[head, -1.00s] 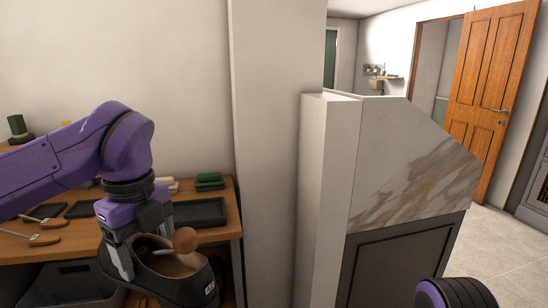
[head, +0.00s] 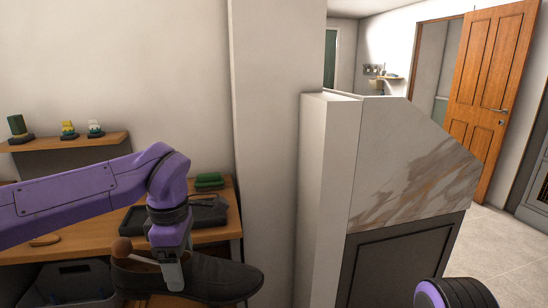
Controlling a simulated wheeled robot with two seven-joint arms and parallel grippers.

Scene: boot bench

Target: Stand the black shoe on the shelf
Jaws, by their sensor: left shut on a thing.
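The black shoe (head: 215,277) hangs in my left gripper (head: 170,275) in front of the bench's front edge, its toe to the right. The gripper is shut on the shoe's side near the opening. The wooden shelf (head: 75,143) is on the wall at the left, above the bench. My right gripper is out of view; only a purple part of my right arm shows at the bottom right.
Several small items, such as a dark green one (head: 17,126) and a yellow-topped one (head: 68,129), stand on the shelf. The bench (head: 95,232) holds a black tray (head: 205,211) and green cloths (head: 209,181). A grey bin (head: 70,282) is below. A wall column (head: 275,150) bounds the right.

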